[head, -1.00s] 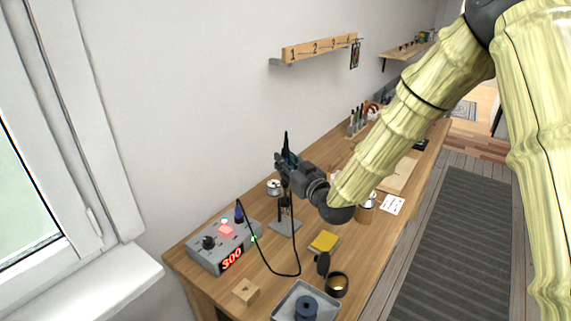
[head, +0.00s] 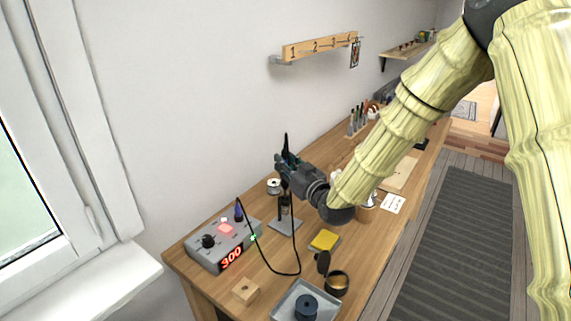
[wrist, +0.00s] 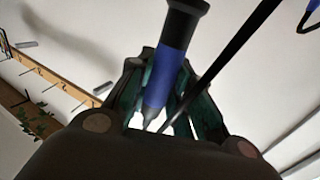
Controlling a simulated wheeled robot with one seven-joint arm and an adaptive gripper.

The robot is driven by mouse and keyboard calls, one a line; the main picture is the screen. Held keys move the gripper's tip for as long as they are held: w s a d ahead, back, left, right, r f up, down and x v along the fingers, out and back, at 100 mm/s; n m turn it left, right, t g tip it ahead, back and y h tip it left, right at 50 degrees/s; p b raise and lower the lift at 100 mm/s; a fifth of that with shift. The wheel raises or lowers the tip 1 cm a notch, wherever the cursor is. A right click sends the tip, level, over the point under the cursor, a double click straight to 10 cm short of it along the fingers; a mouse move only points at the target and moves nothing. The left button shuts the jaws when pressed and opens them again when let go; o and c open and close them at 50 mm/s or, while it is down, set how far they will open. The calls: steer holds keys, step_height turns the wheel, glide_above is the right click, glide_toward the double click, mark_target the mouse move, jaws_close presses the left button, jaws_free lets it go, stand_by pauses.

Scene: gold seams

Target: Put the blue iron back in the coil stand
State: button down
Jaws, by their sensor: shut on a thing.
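The blue iron (wrist: 166,68) shows in the wrist view as a blue grip with a black end and a tapered dark part, held between my greenish fingers. My gripper (head: 290,160) is shut on it, raised above the bench. In the head view a dark slender spike (head: 286,143) stands up from my fingers; the rest of the iron is mostly hidden there. The coil stand (head: 286,223), a dark upright on a grey plate, is on the bench below my gripper, its top partly covered by my gripper and the cord. The iron and stand look apart.
A grey station (head: 222,246) reading 300 stands left of the stand. A black cord (head: 272,268) hangs in a loop between them. A yellow sponge (head: 324,240), a wooden block (head: 245,291), a brass-filled cup (head: 337,283) and a tray (head: 284,308) lie in front. A solder spool (head: 273,186) stands behind.

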mark_target(286, 183)
steer(key=shift+f+b, duration=2.35)
steer(key=shift+f, duration=0.45)
stand_by(1.4)
steer(key=c, duration=1.2)
jaws_free()
steer(key=shift+o, duration=0.2)
steer(key=o, duration=0.4)
steer(key=shift+r+p, duration=1.65)
steer(key=shift+r, duration=1.85)
